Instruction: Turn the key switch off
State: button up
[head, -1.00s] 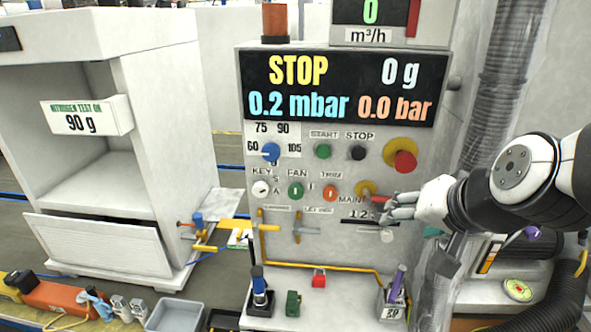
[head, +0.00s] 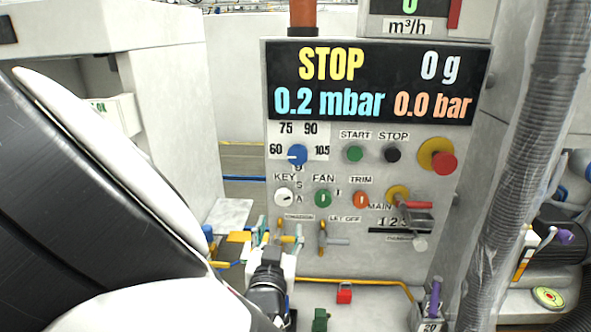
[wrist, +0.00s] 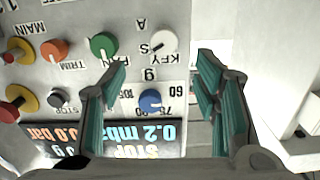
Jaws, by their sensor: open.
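The key switch (head: 284,197) is a small white round knob under the KEY label, at the left of the panel's middle row. It has a dark slot or mark, and the letters S and A stand near it. In the upside-down wrist view, the key switch (wrist: 163,42) appears between and beyond my fingertips. My gripper (head: 279,235) is open and empty, just below the key switch in the head view. Its fingers also frame the wrist view (wrist: 161,68). No contact with the key switch shows. Its exact distance from the panel cannot be told.
A blue selector knob (head: 297,154) is above the key switch, and a green FAN knob (head: 323,198) is to its right. A yellow-and-grey valve handle (head: 323,238) stands below. A red emergency button (head: 444,163) sits at the upper right. A white cabinet (head: 165,100) is at left.

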aim_at(283, 200)
jog(key=w, duration=1.3)
jog(key=shift+w+r, duration=0.1)
jog(key=shift+w, duration=0.25)
jog(key=c, duration=1.1)
